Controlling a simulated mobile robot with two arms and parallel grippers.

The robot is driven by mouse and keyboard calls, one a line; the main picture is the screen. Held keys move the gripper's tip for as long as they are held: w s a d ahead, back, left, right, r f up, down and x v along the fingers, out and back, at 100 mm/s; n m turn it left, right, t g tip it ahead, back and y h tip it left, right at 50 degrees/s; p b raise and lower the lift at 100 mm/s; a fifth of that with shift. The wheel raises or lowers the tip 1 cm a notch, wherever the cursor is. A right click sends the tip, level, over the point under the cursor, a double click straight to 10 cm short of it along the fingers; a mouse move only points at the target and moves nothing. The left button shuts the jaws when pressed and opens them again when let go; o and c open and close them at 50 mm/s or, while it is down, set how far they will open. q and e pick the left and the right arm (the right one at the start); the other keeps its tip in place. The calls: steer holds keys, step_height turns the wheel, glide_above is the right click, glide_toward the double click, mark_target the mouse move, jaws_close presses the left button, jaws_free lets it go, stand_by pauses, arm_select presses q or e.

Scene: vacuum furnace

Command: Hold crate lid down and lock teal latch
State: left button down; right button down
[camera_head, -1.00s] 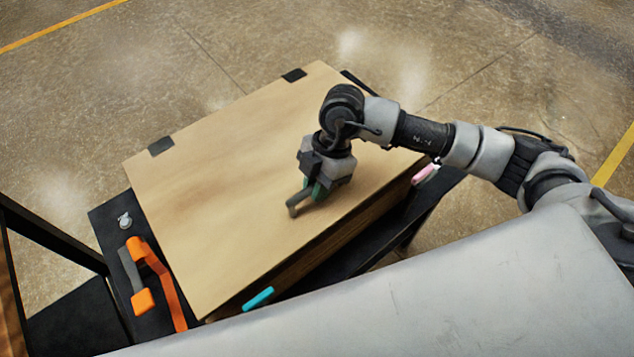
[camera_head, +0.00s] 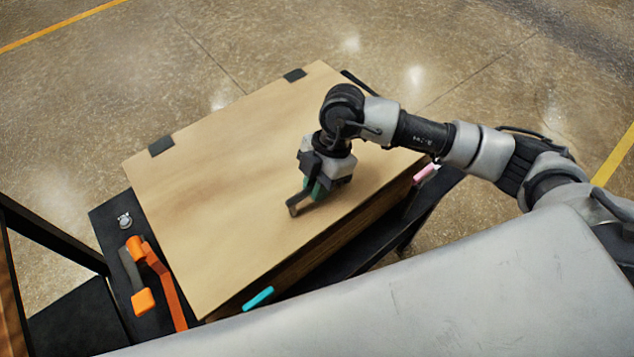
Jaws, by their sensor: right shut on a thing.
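The wooden crate lid (camera_head: 215,195) lies closed and flat on the crate (camera_head: 330,242). The teal latch (camera_head: 258,298) is a small bar on the crate's near side, just below the lid's edge. I cannot tell whether it is locked. My right gripper (camera_head: 299,207) points down at the lid's right-hand part, with its fingertips at the lid's top surface. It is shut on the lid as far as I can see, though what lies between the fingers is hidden. My left gripper is not in view.
A pink latch (camera_head: 425,174) sits at the crate's right end. Black hinge pieces (camera_head: 161,146) line the lid's far edge. The crate stands on a black table (camera_head: 106,222). An orange-handled clamp (camera_head: 165,280) and a small metal knob (camera_head: 124,220) are at the left.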

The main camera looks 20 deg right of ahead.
steer(key=shift+d+f+b, duration=0.1)
steer(key=shift+f+b, duration=0.85)
steer(key=shift+f, duration=0.7)
stand_by(0.9)
